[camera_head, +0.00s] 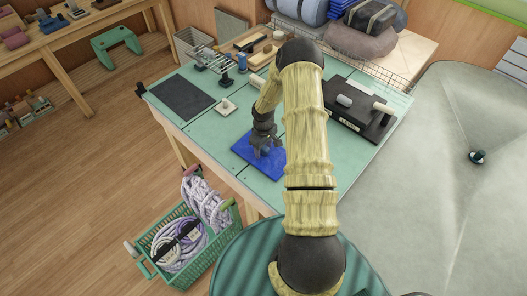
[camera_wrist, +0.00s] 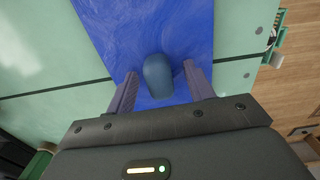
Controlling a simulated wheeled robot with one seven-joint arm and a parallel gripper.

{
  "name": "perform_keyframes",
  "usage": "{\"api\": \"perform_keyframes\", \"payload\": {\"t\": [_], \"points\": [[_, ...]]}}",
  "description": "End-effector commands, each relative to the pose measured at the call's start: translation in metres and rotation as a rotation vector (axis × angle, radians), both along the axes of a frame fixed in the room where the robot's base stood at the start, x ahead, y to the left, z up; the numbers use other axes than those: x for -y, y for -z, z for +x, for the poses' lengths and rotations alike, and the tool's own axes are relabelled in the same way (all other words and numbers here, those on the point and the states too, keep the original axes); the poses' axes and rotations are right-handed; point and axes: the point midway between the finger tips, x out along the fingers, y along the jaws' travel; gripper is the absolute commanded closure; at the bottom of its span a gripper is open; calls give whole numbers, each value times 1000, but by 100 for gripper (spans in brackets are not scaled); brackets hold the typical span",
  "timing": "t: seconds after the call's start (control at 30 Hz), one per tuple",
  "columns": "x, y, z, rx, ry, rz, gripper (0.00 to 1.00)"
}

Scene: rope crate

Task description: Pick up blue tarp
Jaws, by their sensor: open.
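The blue tarp (camera_head: 244,152) lies flat on the green tabletop, near the table's front edge; it also fills the middle of the wrist view (camera_wrist: 190,30). A rounded, darker blue-grey piece (camera_wrist: 158,76) shows on the tarp between my fingers. My gripper (camera_head: 264,150) is over the tarp, pointing down. In the wrist view my gripper (camera_wrist: 160,88) is open, with one finger on each side of the rounded piece. I cannot tell whether the fingers touch it. My arm hides part of the table to the right of the tarp.
A green crate (camera_head: 205,268) with coiled ropes stands on the floor below the table. A wire basket with rolls stands behind.

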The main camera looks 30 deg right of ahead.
Motion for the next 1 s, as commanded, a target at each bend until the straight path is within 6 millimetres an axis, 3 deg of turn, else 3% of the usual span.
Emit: {"api": "perform_keyframes", "payload": {"t": [0.57, 0.83, 1.0], "points": [[2, 2, 0, 1, 3, -1, 47], [2, 2, 0, 1, 3, -1, 100], [2, 2, 0, 1, 4, -1, 100]]}}
